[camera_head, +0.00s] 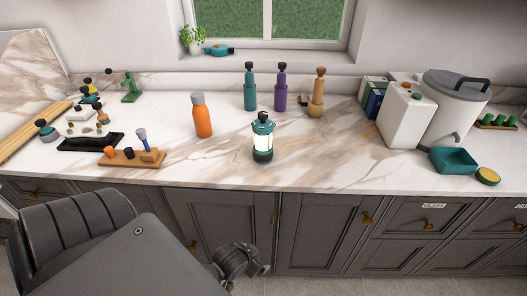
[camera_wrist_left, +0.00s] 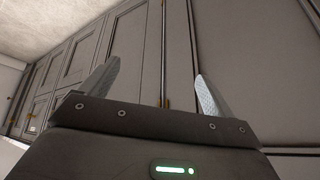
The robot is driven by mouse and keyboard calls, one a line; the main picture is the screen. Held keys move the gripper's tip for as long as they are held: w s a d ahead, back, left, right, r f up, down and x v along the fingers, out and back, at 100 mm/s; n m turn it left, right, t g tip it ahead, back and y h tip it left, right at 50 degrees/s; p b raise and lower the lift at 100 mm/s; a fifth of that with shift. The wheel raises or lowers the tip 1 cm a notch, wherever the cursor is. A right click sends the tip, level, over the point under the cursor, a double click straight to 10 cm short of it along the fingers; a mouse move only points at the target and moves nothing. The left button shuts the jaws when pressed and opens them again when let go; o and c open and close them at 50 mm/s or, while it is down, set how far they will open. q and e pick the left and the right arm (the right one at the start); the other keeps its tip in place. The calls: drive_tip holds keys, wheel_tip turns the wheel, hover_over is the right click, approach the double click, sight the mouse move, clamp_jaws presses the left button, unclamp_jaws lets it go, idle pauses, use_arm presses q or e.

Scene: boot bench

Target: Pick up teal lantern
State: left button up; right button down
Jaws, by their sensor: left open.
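The teal lantern (camera_head: 262,138) stands upright on the marble counter, near its front edge and about the middle of the head view. It has a lit white body with a teal top and a dark base. My left gripper (camera_head: 241,262) is low in front of the grey cabinets, below the counter edge and apart from the lantern. In the left wrist view its two fingers (camera_wrist_left: 156,85) are spread with nothing between them, facing cabinet doors. The lantern is not in the left wrist view. My right gripper is not in view.
An orange bottle (camera_head: 201,115) stands left of the lantern. Behind it are a teal mill (camera_head: 250,88), a purple mill (camera_head: 280,88) and a tan mill (camera_head: 317,93). A wooden board (camera_head: 133,157) with small items lies left. A teal tray (camera_head: 453,161) is right. Counter around the lantern is clear.

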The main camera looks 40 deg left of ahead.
use_arm(q)
wheel_tip(320, 180, up, 15)
drive_tip(key=w+t+p, duration=0.2)
drive_tip(key=p, duration=0.1)
drive_tip(key=n+t+y, duration=0.4)
drive_tip(key=t, duration=0.5)
approach(259, 132)
drive_tip(key=x, duration=0.4)
drive_tip(key=shift+w+r, duration=0.1)
drive_tip(key=shift+w, duration=0.3)
drive_tip(key=p+x, duration=0.1)
drive_tip(key=x, duration=0.4)
drive_tip(key=shift+w+a, duration=0.1)
drive_tip(key=shift+w, duration=0.2)
drive_tip(key=shift+a, duration=0.1)
drive_tip(key=p+x, duration=0.3)
drive_tip(key=x, duration=0.1)
drive_tip(key=shift+w+a, duration=0.15)
drive_tip(key=shift+w, duration=0.05)
drive_tip(key=shift+w+a+f, duration=0.1)
drive_tip(key=shift+w+f, duration=0.15)
drive_tip(key=shift+w, duration=0.05)
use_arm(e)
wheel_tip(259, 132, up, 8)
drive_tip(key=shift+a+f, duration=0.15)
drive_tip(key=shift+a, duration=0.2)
